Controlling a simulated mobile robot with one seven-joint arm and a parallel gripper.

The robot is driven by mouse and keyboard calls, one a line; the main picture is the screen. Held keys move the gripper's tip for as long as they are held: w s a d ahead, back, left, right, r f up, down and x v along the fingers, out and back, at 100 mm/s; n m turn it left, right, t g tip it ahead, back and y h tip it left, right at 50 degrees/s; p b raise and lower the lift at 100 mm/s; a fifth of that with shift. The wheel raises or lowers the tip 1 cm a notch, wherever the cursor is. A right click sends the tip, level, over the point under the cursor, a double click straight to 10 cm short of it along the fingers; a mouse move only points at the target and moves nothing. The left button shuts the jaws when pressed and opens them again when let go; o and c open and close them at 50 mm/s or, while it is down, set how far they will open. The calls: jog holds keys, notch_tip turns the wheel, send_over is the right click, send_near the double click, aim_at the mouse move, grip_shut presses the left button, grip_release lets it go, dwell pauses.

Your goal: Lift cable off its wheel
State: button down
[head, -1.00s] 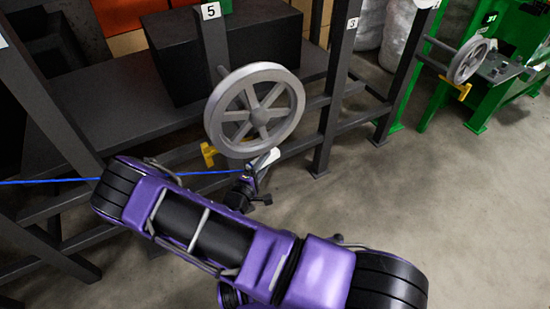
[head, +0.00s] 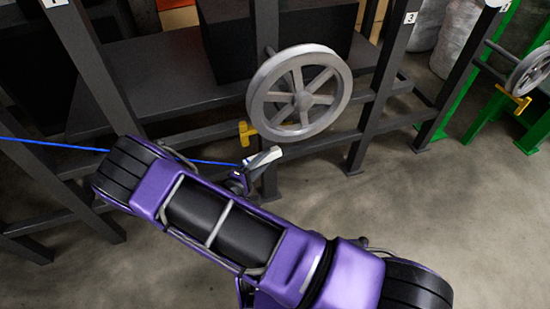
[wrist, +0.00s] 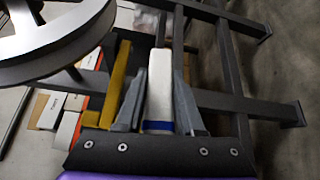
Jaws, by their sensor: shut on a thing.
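The blue cable (head: 50,144) comes in from the left edge in the head view and runs behind my purple arm toward my gripper. Its end is a white block-shaped plug (wrist: 160,83) with a blue band, seen in the wrist view. My gripper (wrist: 158,100) is shut on this white end, one grey finger on each side. The grey spoked wheel (head: 299,92) is on a dark post, just above and right of my gripper in the head view. The cable passes below the wheel, apart from its rim. A yellow bracket (head: 247,133) sits at the wheel's lower left.
Dark metal racks (head: 390,90) with crossbars stand behind and beside the wheel. A second wheel (head: 531,72) with a yellow bracket is at the far right near a green frame. Boxes (wrist: 62,112) lie below in the wrist view. Concrete floor (head: 420,230) is open at lower right.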

jog(key=s+a, duration=0.4)
jog(key=a, duration=0.8)
jog(key=s+d+p, duration=0.2)
jog(key=s+d, duration=0.1)
jog(key=s, duration=0.6)
jog(key=shift+s, duration=0.25)
